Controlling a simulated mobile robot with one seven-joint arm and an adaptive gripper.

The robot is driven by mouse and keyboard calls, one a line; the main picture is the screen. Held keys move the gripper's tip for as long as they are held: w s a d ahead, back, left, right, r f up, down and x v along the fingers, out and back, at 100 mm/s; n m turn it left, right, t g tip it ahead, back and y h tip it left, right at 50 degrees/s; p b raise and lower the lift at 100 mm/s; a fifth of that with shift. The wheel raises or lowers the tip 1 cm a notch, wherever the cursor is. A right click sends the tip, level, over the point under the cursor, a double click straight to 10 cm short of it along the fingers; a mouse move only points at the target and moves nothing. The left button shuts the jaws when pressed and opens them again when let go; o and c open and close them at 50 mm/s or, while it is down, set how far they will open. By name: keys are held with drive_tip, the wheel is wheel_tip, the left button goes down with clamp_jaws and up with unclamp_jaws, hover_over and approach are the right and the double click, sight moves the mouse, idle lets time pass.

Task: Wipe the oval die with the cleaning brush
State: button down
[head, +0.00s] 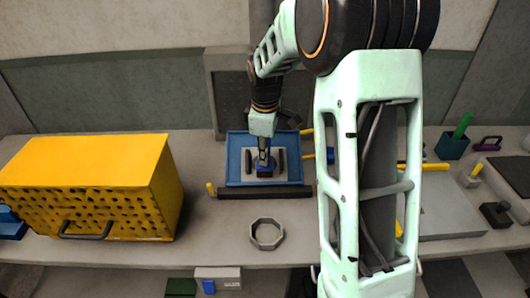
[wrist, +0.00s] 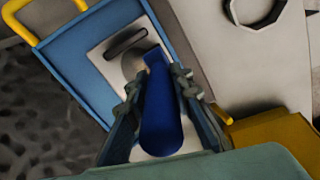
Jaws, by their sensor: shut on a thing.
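A pale metal plate, which appears to be the oval die (head: 273,180), lies in a blue tray (head: 236,143). It has two dark elongated bars, one on each side. In the wrist view the die (wrist: 106,52) shows one dark bar and part of a rounded outline; the rest is hidden. My gripper (head: 264,160) points down over the middle of the die, shut on a blue object, apparently the cleaning brush (head: 265,171). In the wrist view the brush (wrist: 160,115) sits between both fingers. I cannot tell whether its lower end touches the die.
A yellow perforated box (head: 85,190) stands left. A grey octagonal ring (head: 266,233) lies in front of the tray, past a dark bar (head: 262,193). My arm hides the bench right of the tray.

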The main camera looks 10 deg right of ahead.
drive_tip(key=shift+w+f, duration=0.1)
drive_tip(key=shift+w+d+r+p, duration=0.15)
drive_tip(key=shift+w+r+p, duration=0.2)
drive_tip(key=shift+w, duration=0.25)
drive_tip(key=shift+w+d+r+p, duration=0.15)
drive_tip(key=shift+w+r+p, duration=0.05)
drive_tip(key=shift+w+p, duration=0.3)
drive_tip(key=shift+s+a+f+b, duration=0.15)
drive_tip(key=shift+s+f+b, duration=0.2)
drive_tip(key=shift+s, duration=0.25)
drive_tip(key=shift+s+a+f+b, duration=0.1)
drive_tip(key=shift+s+f+b, duration=0.15)
drive_tip(key=shift+s+b, duration=0.25)
drive_tip(key=shift+r, duration=0.15)
drive_tip(key=shift+s+a+r+p, duration=0.1)
drive_tip(key=shift+s+r+p, duration=0.45)
drive_tip(key=shift+r, duration=0.3)
drive_tip(key=shift+s+a+r+p, duration=0.1)
drive_tip(key=shift+s+r+p, duration=0.3)
drive_tip(key=shift+r+p, duration=0.35)
drive_tip(key=shift+s+a+r+p, duration=0.1)
drive_tip(key=shift+s+r+p, duration=0.35)
drive_tip(key=shift+r, duration=0.5)
